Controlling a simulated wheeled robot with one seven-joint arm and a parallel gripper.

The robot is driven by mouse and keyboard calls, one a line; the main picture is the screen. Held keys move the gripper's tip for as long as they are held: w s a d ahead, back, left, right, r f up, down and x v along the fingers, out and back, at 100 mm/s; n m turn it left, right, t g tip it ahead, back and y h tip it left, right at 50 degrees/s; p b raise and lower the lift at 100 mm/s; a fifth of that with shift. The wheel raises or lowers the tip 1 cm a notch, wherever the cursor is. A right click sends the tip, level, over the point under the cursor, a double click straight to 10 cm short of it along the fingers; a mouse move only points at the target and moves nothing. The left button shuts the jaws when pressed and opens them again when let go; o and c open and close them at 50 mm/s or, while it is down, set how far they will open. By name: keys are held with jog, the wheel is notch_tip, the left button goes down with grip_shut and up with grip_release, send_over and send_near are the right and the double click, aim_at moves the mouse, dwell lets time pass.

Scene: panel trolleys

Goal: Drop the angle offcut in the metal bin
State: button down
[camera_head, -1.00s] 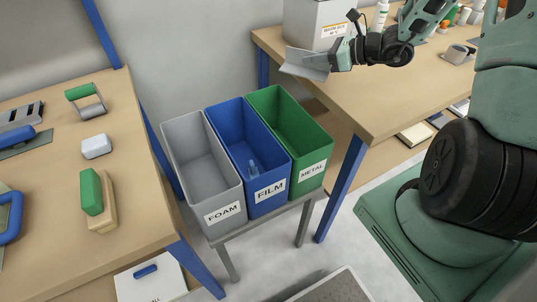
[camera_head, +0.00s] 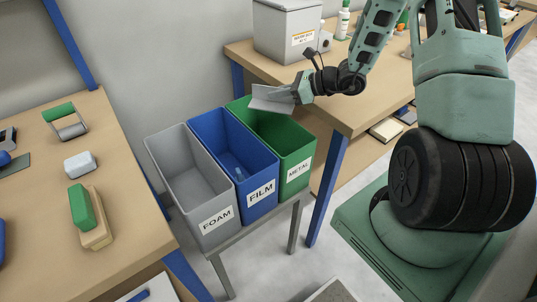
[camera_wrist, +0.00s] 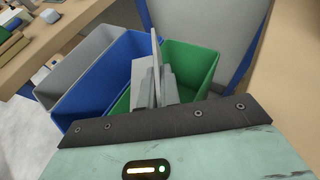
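The angle offcut (camera_head: 272,98) is a grey L-shaped metal piece. My gripper (camera_head: 298,92) is shut on it and holds it over the far end of the green bin labelled METAL (camera_head: 298,160). In the wrist view the offcut (camera_wrist: 156,55) stands up from between the grey fingers (camera_wrist: 155,88), with the green bin (camera_wrist: 196,62) behind and below. The offcut is above the rim, and part of the bin's inside is hidden behind the offcut and gripper.
The blue FILM bin (camera_head: 262,196) with a clear scrap inside and the grey FOAM bin (camera_head: 217,222) stand left of the green one on a low stand. A workbench (camera_head: 350,105) is close on the right; another bench (camera_head: 130,215) with tools is on the left.

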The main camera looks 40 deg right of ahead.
jog(key=shift+f, duration=0.3)
jog(key=c, duration=1.5)
grip_release()
jog(key=shift+c, duration=0.2)
jog(key=shift+s, duration=0.1)
jog(key=v, duration=1.7)
jog(key=shift+s+d+b, duration=0.1)
jog(key=shift+s+b, duration=0.05)
jog(key=shift+b, duration=0.15)
